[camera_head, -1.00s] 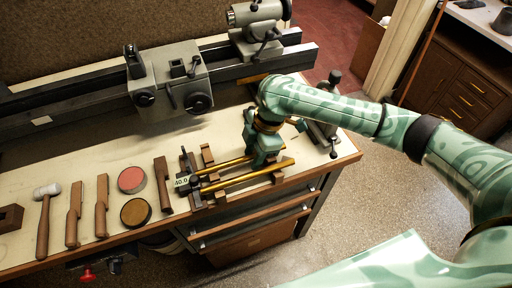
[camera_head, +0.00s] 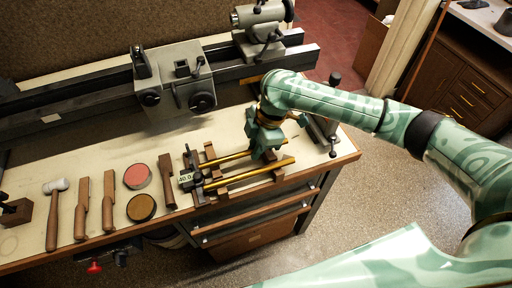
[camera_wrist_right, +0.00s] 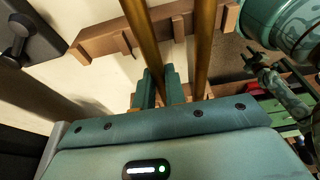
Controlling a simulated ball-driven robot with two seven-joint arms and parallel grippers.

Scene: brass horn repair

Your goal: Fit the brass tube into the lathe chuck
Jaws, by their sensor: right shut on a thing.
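Two brass tubes lie side by side across wooden rests on the bench. My right gripper (camera_head: 267,147) is shut on the rear brass tube (camera_head: 228,159), part of which it hides. In the right wrist view the jaws (camera_wrist_right: 158,88) sit on either side of that tube (camera_wrist_right: 143,30), which runs away over a notched wooden rest (camera_wrist_right: 98,38). The other brass tube (camera_head: 245,175) lies free in front and shows beside the jaws in the wrist view (camera_wrist_right: 204,45). The lathe (camera_head: 70,105) stands behind; I cannot make out its chuck. My left gripper is not in view.
The lathe carriage (camera_head: 178,82) and tailstock (camera_head: 262,30) stand on the bed behind. A stop with a "40.0" label (camera_head: 186,180) is at the tubes' left ends. A mallet (camera_head: 53,218), wooden tools (camera_head: 108,202) and two round tins (camera_head: 137,176) lie left. A clamp-like device (camera_head: 325,130) stands right.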

